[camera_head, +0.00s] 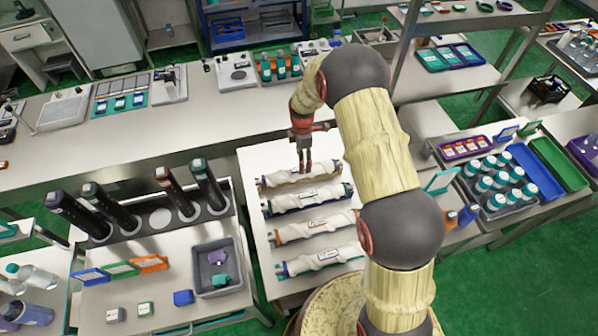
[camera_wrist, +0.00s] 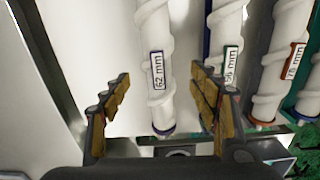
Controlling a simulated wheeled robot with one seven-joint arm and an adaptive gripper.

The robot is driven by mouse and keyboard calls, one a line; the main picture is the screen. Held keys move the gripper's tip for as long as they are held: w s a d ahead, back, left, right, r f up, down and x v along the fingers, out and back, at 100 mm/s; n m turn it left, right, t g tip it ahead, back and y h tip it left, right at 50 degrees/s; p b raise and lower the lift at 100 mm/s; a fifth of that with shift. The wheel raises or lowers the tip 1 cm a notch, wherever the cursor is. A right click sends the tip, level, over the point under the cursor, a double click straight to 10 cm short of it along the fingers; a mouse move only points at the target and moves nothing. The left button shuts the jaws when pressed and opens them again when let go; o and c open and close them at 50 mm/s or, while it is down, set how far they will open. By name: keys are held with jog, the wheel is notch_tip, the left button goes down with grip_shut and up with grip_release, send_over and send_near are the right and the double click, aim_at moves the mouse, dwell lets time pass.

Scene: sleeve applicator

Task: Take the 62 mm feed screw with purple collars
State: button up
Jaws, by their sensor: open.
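The feed screw labelled 62 mm (camera_wrist: 155,45) is white and spiral, with a purple-blue collar (camera_wrist: 162,132) at its near end in the wrist view. In the head view it appears to be the farthest screw (camera_head: 285,179) in the row on the table. My gripper (camera_wrist: 161,74) is open and empty, with one finger on each side of this screw in the wrist picture. In the head view my gripper (camera_head: 305,171) points down over the screw's middle. I cannot tell how much height is left between them.
Several similar screws lie parallel: one with a teal-edged label (camera_wrist: 230,65), one with an orange collar (camera_wrist: 270,85), another at the far right (camera_wrist: 310,90). A rack of dark cylinders (camera_head: 160,215) and a grey bin (camera_head: 220,265) stand left of the screw table (camera_head: 255,160).

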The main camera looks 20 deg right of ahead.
jog(key=shift+a+f, duration=0.1)
jog(key=shift+f, duration=0.25)
jog(key=shift+w+a+f+p, duration=0.15)
jog(key=shift+f+p, duration=0.15)
jog(key=shift+f, duration=1.5)
jog(key=shift+w+a+f+p, duration=0.1)
jog(key=shift+f+p, duration=0.2)
jog(key=shift+f, duration=1.45)
jog(key=shift+c, duration=0.8)
grip_shut()
jog(key=shift+r, duration=0.1)
